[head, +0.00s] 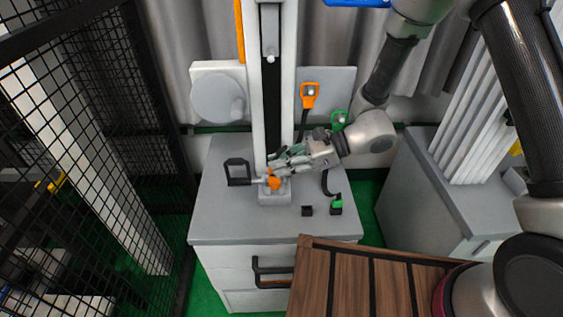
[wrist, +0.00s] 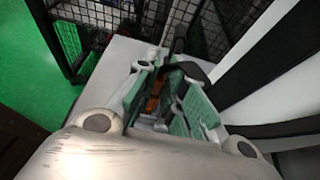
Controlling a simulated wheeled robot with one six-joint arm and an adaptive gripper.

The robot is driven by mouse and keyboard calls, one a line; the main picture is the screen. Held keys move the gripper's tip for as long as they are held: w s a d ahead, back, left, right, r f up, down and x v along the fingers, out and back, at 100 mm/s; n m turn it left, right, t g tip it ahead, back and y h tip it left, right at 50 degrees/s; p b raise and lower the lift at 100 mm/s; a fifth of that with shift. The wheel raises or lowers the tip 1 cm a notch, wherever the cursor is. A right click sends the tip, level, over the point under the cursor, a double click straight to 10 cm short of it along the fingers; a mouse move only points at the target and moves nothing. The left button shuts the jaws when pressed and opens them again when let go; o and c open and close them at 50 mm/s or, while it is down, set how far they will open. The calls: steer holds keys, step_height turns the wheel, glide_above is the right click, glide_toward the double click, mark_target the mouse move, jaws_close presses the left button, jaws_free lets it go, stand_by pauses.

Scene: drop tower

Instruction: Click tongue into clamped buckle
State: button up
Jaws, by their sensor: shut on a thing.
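My gripper (head: 283,164) reaches in from the right, low over the front foot of the white tower. It has green finger pads and is shut on the tongue, which the fingers mostly hide. An orange piece (head: 274,183), which looks like the clamped buckle, sits at the fingertips on the grey block. In the wrist view, orange (wrist: 153,97) shows between the fingers (wrist: 165,95). I cannot tell whether tongue and buckle touch or are engaged. The clamp's black looped handle (head: 238,172) lies just left of the orange piece.
An orange buckle-like part (head: 309,91) and a green one (head: 339,118) hang behind. A small black block (head: 307,211) and a green-and-black piece (head: 337,206) stand on the grey cabinet top (head: 222,222). The tower (head: 257,110) rises close behind my gripper. A mesh fence (head: 85,120) stands left.

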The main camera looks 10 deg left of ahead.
steer(key=shift+f, duration=0.15)
steer(key=o, duration=0.8)
steer(key=v, duration=1.2)
steer(key=shift+f, duration=0.1)
